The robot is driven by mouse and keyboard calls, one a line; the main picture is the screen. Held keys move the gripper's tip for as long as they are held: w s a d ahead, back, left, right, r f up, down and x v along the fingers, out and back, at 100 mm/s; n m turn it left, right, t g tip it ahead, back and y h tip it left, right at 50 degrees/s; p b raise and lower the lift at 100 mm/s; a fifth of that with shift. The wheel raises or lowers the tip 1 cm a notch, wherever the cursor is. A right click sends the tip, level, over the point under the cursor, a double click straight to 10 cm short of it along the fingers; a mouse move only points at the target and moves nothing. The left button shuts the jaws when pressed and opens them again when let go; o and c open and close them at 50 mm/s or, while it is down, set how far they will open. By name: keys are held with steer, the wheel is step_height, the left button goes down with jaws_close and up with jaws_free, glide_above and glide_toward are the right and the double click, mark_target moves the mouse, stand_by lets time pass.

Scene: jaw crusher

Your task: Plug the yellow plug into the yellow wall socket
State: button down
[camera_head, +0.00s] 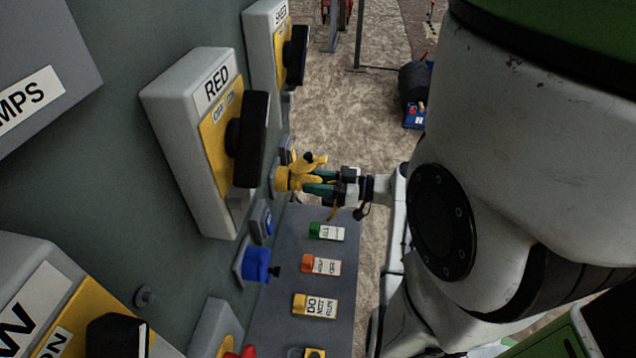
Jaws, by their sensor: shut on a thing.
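The yellow plug (297,181) is at the grey-green panel on the left, in the middle of the view. My gripper (315,183) reaches in from the right, its teal fingers shut on the plug. A yellow cable hangs below the fingers. The yellow wall socket (280,179) is on the panel at the plug's left end. Plug and socket overlap in this view, and I cannot tell how deep the plug sits. A yellow flap stands up just above the fingers.
A blue socket (257,264) sits lower on the panel. Switch boxes with black handles, one marked RED (195,125), stick out from it. A grey shelf (275,325) below holds several labelled padlock-like items. Gravel ground (355,110) lies open behind.

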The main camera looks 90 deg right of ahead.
steer(key=shift+w+d, duration=0.1)
steer(key=shift+w, duration=0.75)
steer(key=c, duration=0.6)
jaws_free()
steer(key=shift+s, duration=0.1)
steer(key=shift+s+a+b, duration=0.15)
steer(key=shift+s+b, duration=0.2)
steer(key=shift+s, duration=1.1)
steer(key=shift+s+a+b, duration=0.2)
steer(key=shift+s+b, duration=0.1)
steer(key=shift+s, duration=1.2)
steer(key=shift+s+a+b, duration=0.15)
steer(key=shift+s+b, duration=0.2)
steer(key=shift+s, duration=1.1)
